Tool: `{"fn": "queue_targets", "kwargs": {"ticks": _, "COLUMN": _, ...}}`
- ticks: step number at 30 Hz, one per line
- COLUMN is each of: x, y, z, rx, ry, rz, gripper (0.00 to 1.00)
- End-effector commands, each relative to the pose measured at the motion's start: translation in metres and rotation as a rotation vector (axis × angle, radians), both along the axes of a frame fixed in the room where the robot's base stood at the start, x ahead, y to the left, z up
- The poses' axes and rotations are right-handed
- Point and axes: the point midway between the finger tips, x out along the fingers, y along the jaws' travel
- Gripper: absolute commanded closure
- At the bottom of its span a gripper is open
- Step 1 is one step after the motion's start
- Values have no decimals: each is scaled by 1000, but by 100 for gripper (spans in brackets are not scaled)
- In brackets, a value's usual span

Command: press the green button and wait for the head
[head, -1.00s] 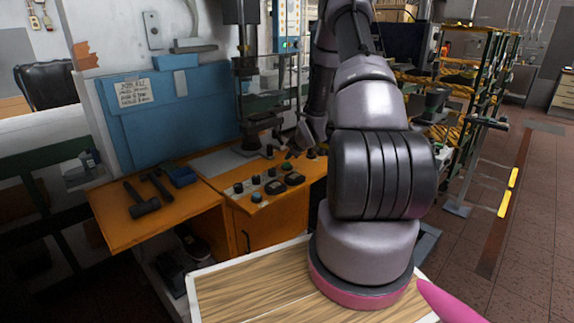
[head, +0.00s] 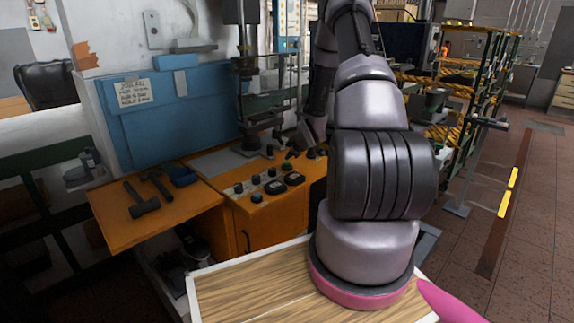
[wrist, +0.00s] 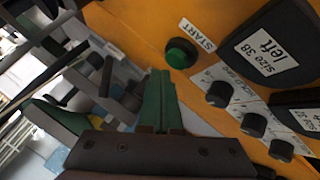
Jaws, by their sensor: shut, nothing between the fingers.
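The round green button (wrist: 181,53) sits on the orange panel (wrist: 135,28) in the wrist view, beside a white START label (wrist: 197,35). My gripper (wrist: 160,74) has its two green fingers shut together with nothing between them. In the picture, its tips lie just below and left of the button, with a visible gap. I cannot tell the depth of that gap. The machine's vertical press column and head (head: 249,112) stand behind the panel.
Black knobs (wrist: 254,124) and dark pieces labelled by size (wrist: 266,50) lie right of the button. The aisle at right is open floor.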

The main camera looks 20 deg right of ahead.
Motion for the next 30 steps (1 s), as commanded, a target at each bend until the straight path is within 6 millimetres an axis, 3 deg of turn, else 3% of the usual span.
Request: {"fn": "queue_targets", "kwargs": {"ticks": 30, "x": 0, "y": 0, "z": -8, "rx": 0, "ry": -1, "rz": -1, "gripper": 100}}
